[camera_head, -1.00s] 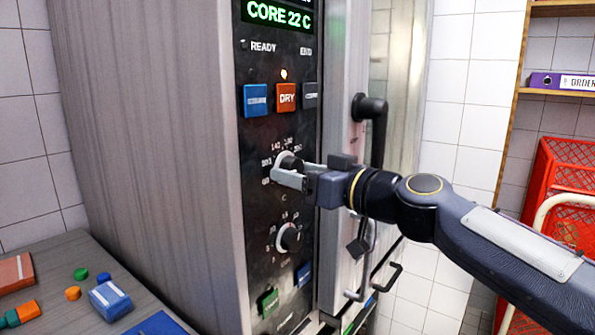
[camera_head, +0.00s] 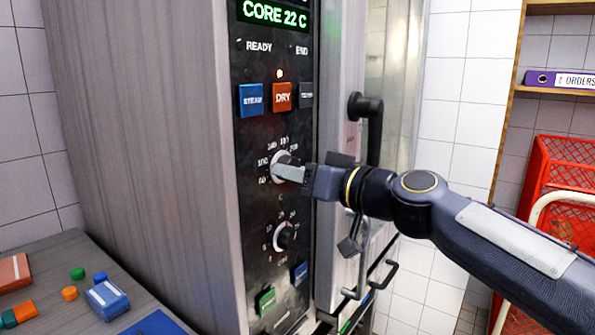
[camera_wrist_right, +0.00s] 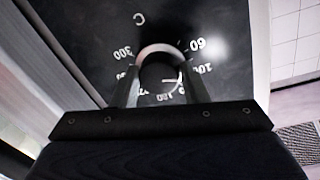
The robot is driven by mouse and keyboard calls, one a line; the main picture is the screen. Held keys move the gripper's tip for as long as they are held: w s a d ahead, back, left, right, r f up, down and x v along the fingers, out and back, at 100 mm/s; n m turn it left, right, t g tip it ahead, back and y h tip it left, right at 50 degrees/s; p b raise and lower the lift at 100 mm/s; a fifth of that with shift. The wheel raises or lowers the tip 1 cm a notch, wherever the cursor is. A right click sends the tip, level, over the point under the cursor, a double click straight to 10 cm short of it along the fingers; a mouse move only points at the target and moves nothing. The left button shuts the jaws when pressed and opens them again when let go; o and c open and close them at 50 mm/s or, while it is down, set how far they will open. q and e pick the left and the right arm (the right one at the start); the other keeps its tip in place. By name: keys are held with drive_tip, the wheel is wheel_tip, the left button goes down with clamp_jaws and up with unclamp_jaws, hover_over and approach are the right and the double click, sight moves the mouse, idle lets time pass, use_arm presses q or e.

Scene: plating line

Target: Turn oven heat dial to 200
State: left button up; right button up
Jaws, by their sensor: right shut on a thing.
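The oven heat dial (camera_head: 279,166) is the upper round knob on the black control panel, with a ring of numbers around it. My right gripper (camera_head: 287,170) is shut on this dial, its fingers reaching in from the right. In the right wrist view the dial (camera_wrist_right: 160,52) sits between the two fingers (camera_wrist_right: 160,88), with 60, 100 and 300 readable around it and a C beyond. The fingers hide part of the dial, and I cannot read its setting for sure. My left gripper is not in view.
A second dial (camera_head: 286,237) is below, with a green button (camera_head: 266,302) and a blue button (camera_head: 300,273) under it. Blue, orange-red and grey buttons sit above. The black door handle (camera_head: 366,128) stands out close to my right wrist. A grey counter (camera_head: 60,258) with small items is at left.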

drive_tip(key=m+p, duration=0.2)
drive_tip(key=m, duration=0.4)
drive_tip(key=m+g+p, duration=0.1)
drive_tip(key=m+p, duration=0.1)
drive_tip(key=m, duration=0.5)
drive_tip(key=m+g+p, duration=0.1)
drive_tip(key=m+p, duration=0.1)
drive_tip(key=m, duration=0.4)
drive_tip(key=shift+w+d+r+m+y+p, duration=0.1)
drive_tip(key=shift+r+m+y+p, duration=0.15)
drive_tip(key=shift+m+y+p, duration=0.15)
idle(0.4)
drive_tip(key=o, duration=1)
drive_tip(key=shift+c, duration=0.2)
drive_tip(key=b+v, duration=0.1)
drive_tip(key=v, duration=0.6)
drive_tip(key=shift+d, duration=0.35)
